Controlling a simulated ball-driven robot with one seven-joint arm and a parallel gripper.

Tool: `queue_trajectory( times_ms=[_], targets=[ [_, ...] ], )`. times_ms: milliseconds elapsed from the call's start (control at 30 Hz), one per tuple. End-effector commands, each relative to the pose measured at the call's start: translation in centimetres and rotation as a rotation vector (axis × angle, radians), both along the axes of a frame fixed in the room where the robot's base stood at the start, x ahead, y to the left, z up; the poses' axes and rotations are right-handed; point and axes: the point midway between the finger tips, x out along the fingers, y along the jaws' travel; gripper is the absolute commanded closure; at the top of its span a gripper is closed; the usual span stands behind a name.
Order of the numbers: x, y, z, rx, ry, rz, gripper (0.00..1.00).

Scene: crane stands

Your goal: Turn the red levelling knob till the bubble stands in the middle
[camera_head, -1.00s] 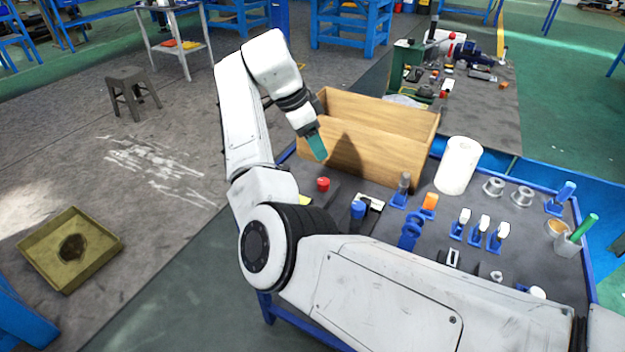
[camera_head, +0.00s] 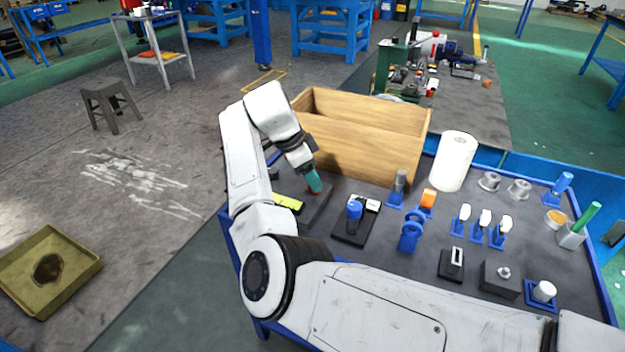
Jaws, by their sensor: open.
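The red levelling knob (camera_head: 317,192) stands on a dark block (camera_head: 318,206) near the left end of the bench; only a little red shows at my gripper's tip. My gripper (camera_head: 314,184), with teal fingers, is at the knob, pointing down and slightly tilted. Its fingers are open, but their gap is hard to see, and I cannot tell whether they touch the knob. A yellow-green strip (camera_head: 288,203), perhaps the level's vial, lies left of the block, partly beside my arm. No bubble can be made out at this size.
A wooden box (camera_head: 365,145) stands close behind my gripper. A blue knob (camera_head: 354,211) on a dark base is to the right. A white roll (camera_head: 455,161), blue holders and metal parts fill the bench's right side.

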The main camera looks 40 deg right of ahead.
Motion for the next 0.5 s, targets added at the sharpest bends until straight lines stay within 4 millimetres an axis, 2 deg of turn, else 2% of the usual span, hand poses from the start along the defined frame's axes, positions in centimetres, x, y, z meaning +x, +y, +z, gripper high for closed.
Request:
queue_trajectory(
  times_ms=[200, 500],
  targets=[
    [-0.3, -0.7, -1.8, 0.0, 0.0, 0.001, 0.4],
    [-0.4, -0.8, -2.1, 0.0, 0.0, 0.0, 0.4]
  ],
)
